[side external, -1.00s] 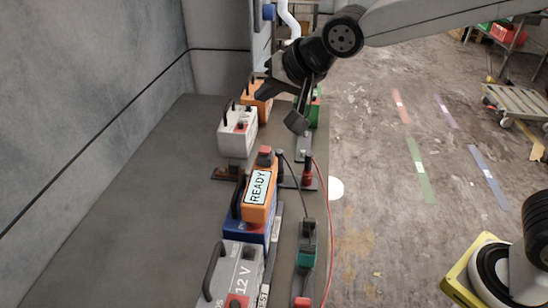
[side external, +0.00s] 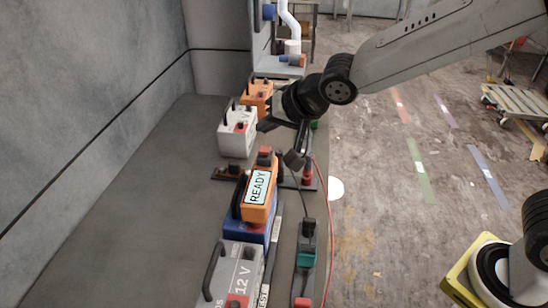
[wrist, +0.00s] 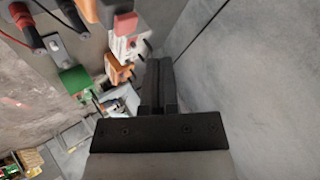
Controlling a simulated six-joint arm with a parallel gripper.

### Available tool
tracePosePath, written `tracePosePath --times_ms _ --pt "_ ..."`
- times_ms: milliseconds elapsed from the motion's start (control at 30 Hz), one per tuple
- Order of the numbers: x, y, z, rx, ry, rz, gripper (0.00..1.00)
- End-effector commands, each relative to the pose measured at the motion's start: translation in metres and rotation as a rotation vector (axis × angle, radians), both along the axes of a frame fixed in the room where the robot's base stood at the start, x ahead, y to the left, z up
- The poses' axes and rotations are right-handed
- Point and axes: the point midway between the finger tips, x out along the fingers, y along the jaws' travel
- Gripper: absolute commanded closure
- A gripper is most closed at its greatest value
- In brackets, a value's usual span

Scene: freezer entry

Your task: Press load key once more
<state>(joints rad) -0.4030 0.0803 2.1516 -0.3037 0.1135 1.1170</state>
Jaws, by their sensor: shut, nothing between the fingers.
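An orange tester (side external: 259,190) with a lit screen reading READY sits on a blue battery (side external: 247,231). A red key or cap (side external: 265,151) shows at its far end. I cannot tell for sure which part is the load key. In the wrist view my dark gripper (wrist: 158,85) points toward the far wall, with no tester screen readable.
A grey 12 V battery (side external: 233,275) is nearer, a white battery (side external: 237,132) and an orange one (side external: 257,94) farther back. A red-topped post (side external: 308,176), a red cable (side external: 328,230) and a black unit with a teal part (side external: 306,259) lie along the right edge. The bench's left is clear.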

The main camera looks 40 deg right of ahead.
Motion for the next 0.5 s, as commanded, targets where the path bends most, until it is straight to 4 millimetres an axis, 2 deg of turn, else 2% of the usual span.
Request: tracePosePath --times_ms 500 --pt "0.000 0.000 -0.020 0.001 0.002 0.003 1.00"
